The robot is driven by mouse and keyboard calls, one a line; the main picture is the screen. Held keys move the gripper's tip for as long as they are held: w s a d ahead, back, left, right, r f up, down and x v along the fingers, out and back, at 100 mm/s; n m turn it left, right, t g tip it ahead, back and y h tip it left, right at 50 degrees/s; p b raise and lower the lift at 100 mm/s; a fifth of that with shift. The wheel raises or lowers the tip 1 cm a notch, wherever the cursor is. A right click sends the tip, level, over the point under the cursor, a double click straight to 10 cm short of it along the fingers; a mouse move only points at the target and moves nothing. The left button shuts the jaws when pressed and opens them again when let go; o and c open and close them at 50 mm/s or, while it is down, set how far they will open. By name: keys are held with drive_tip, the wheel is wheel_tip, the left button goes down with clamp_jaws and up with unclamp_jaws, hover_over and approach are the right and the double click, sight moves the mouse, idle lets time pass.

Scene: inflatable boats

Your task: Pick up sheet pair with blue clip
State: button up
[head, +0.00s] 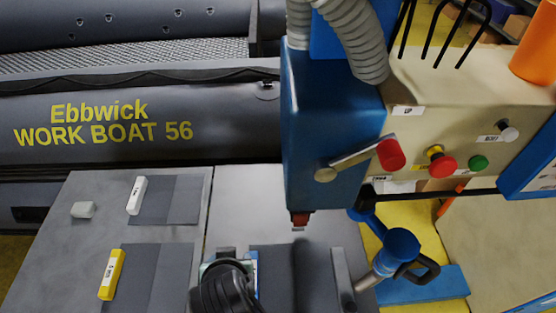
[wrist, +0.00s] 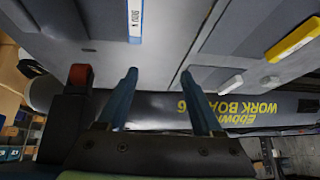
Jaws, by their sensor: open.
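The sheet pair with the blue clip lies on the grey table, partly hidden behind my arm in the head view; its dark grey sheet (head: 273,256) shows there. The blue clip (wrist: 134,22), with a white label, is at the top of the wrist view, and a sliver of it shows in the head view (head: 252,262). My gripper (wrist: 158,72) is open and empty, its two fingers apart. The clip appears beyond the fingertips, not between them. The black end of my arm covers part of this area in the head view.
Sheet pairs with a white clip (head: 137,195) and a yellow clip (head: 112,274) lie at left, near a small pale block (head: 83,210). A blue machine (head: 335,130) with a red tip (head: 300,218) stands close by. The grey boat (head: 200,140) lies behind the table.

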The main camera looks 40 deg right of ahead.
drive_tip(key=s+g+p, duration=0.3)
drive_tip(key=s+p, duration=0.1)
drive_tip(key=s, duration=0.2)
drive_tip(key=shift+m+t, duration=0.3)
drive_tip(key=shift+w+d+p+x, duration=0.15)
drive_tip(key=shift+p+x, duration=0.35)
drive_tip(key=shift+x, duration=2.7)
drive_tip(key=shift+w+d+p+x, duration=0.15)
drive_tip(key=shift+p+x, duration=0.3)
drive_tip(key=shift+x, duration=2.75)
drive_tip(key=shift+s+r, duration=0.1)
drive_tip(key=shift+r, duration=0.05)
drive_tip(key=shift+c, duration=0.3)
clamp_jaws()
